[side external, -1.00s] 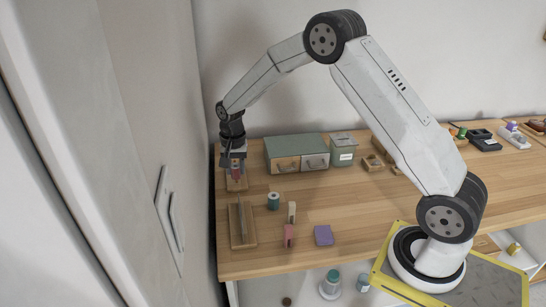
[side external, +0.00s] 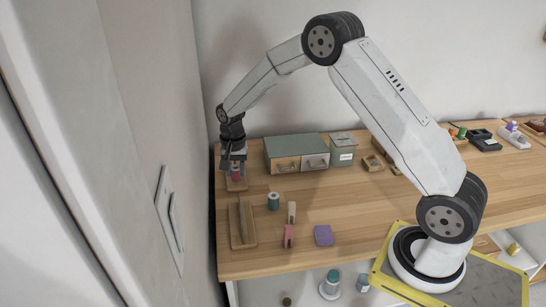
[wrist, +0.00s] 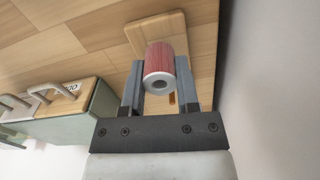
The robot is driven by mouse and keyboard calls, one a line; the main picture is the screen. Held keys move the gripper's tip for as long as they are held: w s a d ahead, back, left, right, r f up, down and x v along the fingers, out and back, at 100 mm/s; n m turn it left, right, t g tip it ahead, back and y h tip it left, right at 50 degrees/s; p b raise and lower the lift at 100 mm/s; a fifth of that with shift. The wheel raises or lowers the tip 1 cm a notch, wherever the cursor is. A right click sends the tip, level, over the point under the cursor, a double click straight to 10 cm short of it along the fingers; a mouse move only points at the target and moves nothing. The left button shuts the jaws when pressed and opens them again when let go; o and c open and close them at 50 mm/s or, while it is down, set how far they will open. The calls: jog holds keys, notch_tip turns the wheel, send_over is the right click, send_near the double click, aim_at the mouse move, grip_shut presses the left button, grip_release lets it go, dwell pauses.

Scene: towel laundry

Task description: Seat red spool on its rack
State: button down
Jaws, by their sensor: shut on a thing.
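The red spool (side external: 237,175) is between the fingers of my gripper (side external: 236,173) at the far left of the table. In the wrist view the spool (wrist: 162,62) shows its pale end with a dark central hole, and my gripper (wrist: 160,68) is shut on its sides. A short brown peg-like piece (wrist: 172,98) shows below the spool there. I cannot tell whether the spool touches the base or is around a peg.
A wooden stand (side external: 249,236) with an upright piece is nearer the front. A teal spool (side external: 273,201), a white clip (side external: 292,211), a pink clip (side external: 288,237) and a purple block (side external: 323,235) lie right of it. A green drawer box (side external: 297,152) stands at the back. The wall is close on the left.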

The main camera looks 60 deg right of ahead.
jog(key=shift+f, duration=0.5)
grip_release()
dwell(0.5)
jog(key=shift+r, duration=0.15)
jog(key=shift+r, duration=3.35)
jog(key=shift+s, duration=0.1)
jog(key=shift+s+a+r+n, duration=0.15)
jog(key=shift+s+a+n, duration=0.15)
jog(key=shift+s, duration=0.2)
jog(key=s+a+n+t, duration=0.1)
jog(key=s+n, duration=0.4)
jog(key=s, duration=0.5)
jog(key=s+a+n+t, duration=0.1)
jog(key=s+a+n, duration=0.3)
jog(key=s, duration=0.7)
jog(key=shift+s+a+n+t, duration=0.2)
jog(key=shift+s+n+t, duration=0.1)
jog(key=shift+n, duration=0.1)
